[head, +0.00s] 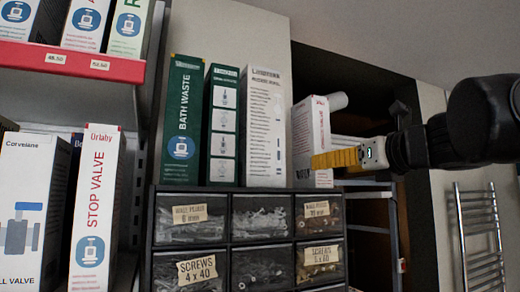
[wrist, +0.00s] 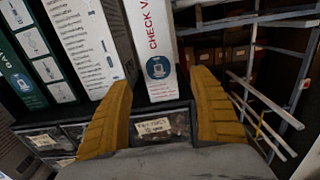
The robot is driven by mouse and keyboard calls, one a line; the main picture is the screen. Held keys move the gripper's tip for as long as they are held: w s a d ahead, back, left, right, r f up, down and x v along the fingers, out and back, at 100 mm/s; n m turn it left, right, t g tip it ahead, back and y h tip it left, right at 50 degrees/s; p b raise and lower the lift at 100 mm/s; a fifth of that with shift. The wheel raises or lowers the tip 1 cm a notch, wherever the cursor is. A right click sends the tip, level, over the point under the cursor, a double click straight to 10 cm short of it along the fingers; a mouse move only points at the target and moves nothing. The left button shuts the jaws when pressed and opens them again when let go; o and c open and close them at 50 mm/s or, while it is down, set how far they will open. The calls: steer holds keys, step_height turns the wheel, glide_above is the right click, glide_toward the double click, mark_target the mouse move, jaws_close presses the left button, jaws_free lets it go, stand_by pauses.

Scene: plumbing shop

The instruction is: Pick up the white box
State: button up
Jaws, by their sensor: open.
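A white box with red lettering and a blue emblem (head: 311,125) stands upright at the right end of the row on top of the drawer cabinet. In the wrist view this box (wrist: 150,45) reads "CHECK V…" and shows beyond and between my fingertips. My gripper (head: 318,160) is open, with yellow fingers, and comes in from the right. One finger covers part of the box's lower half in the head view. In the wrist view my gripper (wrist: 161,80) has one finger on each side of the box's lower end. I cannot tell whether either finger touches it.
Another white box (head: 264,125) stands close on the left, then two green boxes (head: 222,125) (head: 181,120). The dark drawer cabinet (head: 245,245) is below. Shelves of valve boxes (head: 95,205) are at far left. A metal rack (wrist: 255,60) is to the right.

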steer(key=x, duration=0.3)
steer(key=shift+w+a, duration=0.1)
steer(key=shift+w, duration=0.3)
steer(key=shift+w+a+r+p, duration=0.15)
steer(key=shift+w+a+p, duration=0.05)
steer(key=shift+w+p, duration=0.25)
steer(key=p+x, duration=0.1)
steer(key=x, duration=0.3)
steer(key=shift+w+r, duration=0.1)
steer(key=shift+w, duration=0.2)
steer(key=shift+s, duration=0.15)
steer(key=shift+s+r, duration=0.1)
steer(key=c, duration=1.4)
